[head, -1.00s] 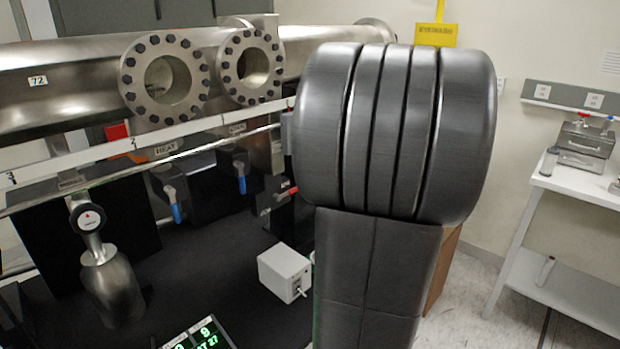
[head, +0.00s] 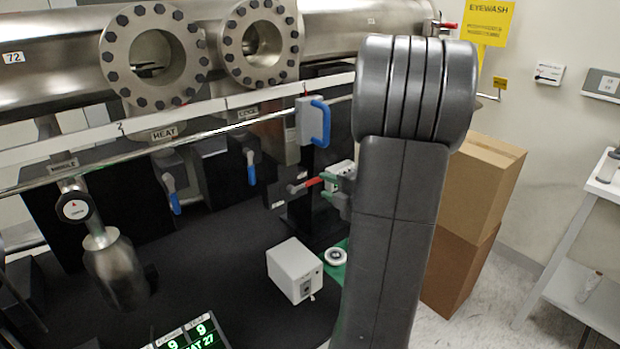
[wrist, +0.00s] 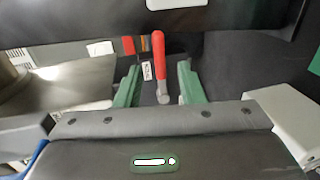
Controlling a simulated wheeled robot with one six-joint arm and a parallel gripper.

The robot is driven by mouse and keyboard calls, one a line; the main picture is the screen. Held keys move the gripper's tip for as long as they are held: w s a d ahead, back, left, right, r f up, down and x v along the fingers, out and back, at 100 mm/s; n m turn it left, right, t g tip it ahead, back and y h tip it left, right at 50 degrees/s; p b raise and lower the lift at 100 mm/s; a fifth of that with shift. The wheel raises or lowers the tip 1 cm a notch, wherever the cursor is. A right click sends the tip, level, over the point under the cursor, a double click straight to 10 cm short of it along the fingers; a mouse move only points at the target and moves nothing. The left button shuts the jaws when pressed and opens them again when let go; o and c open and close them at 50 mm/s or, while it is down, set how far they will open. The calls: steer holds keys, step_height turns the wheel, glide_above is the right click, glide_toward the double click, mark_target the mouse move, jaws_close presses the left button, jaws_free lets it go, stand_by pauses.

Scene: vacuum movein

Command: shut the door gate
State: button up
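A lever with a red grip (head: 309,185) sticks out from a dark block under the long metal chamber, near the middle of the head view. No readable label shows that it is the door gate's lever. My gripper (head: 325,187) is at this lever, coming from the right, with its green fingers apart. In the wrist view the red grip (wrist: 159,50) points up and away between the two green fingers of my gripper (wrist: 159,72). Gaps show on both sides, so the gripper is open around or just over the lever. Depth is hard to tell.
A grey plate with a blue handle (head: 320,123) hangs on the rail above the lever. Blue levers (head: 251,167) stand to its left. A white box (head: 296,271) and a green-based round part (head: 336,257) lie below. Cardboard boxes (head: 478,190) stand behind my arm.

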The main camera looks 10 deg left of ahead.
mark_target(316, 182)
steer(key=p+x, duration=0.1)
steer(key=x, duration=0.7)
jaws_close()
